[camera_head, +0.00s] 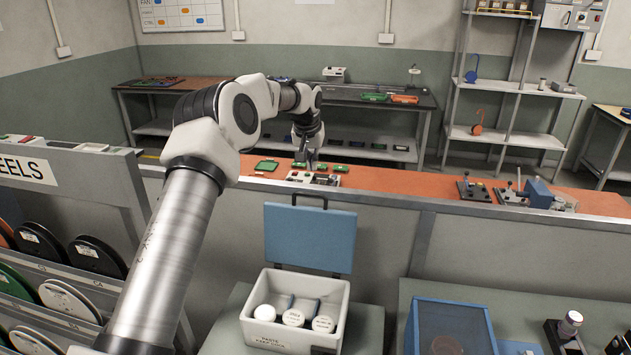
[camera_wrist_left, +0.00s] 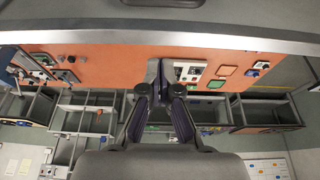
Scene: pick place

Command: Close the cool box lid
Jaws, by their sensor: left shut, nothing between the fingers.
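The cool box (camera_head: 292,325) is a white tub on a grey-green bench at the lower middle of the head view. Its blue lid (camera_head: 310,238) stands open, upright at the back of the tub, with a dark handle on its top edge. Several round white-topped containers (camera_head: 293,317) sit inside. My left gripper (camera_head: 303,160) is beyond and above the lid, over the orange counter, apart from the lid. In the left wrist view its fingers (camera_wrist_left: 161,70) are together with nothing between them. My right gripper is in neither view.
The orange counter (camera_head: 400,183) behind the lid carries green trays (camera_head: 266,165) and small devices. A blue-framed case (camera_head: 450,328) stands right of the cool box. A rack of reels (camera_head: 70,250) is at the left. The space above the tub looks clear.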

